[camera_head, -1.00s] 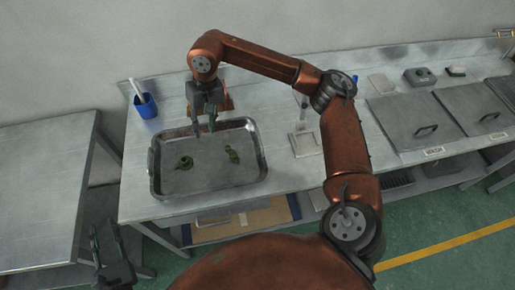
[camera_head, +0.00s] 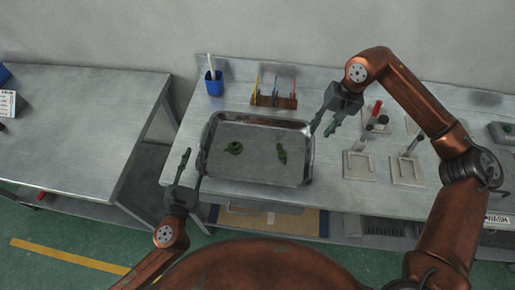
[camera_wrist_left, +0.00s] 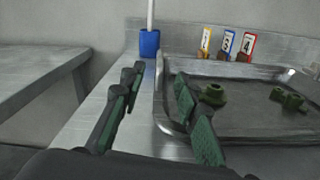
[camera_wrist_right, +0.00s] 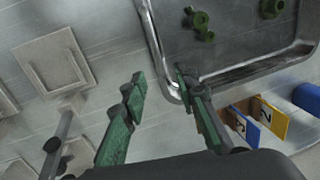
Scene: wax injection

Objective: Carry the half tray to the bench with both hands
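The half tray (camera_head: 258,166) is a shallow grey metal tray lying flat on the metal worktop, with two small green parts (camera_head: 233,148) (camera_head: 281,153) inside. My left gripper (camera_head: 193,166) is open at the tray's left side. In the left wrist view its right finger overlaps the near-left wall of the tray (camera_wrist_left: 250,122), and its left finger is outside. My right gripper (camera_head: 321,131) is open by the tray's back right corner. In the right wrist view one finger is at the tray's rim (camera_wrist_right: 152,42) and the other outside it. I cannot tell whether either touches.
A bare metal bench (camera_head: 75,125) stands to the left, across a gap. A blue cup (camera_head: 214,88) and a wooden holder with coloured tags (camera_head: 273,101) stand behind the tray. Square-based stands (camera_head: 358,166) are close to its right.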

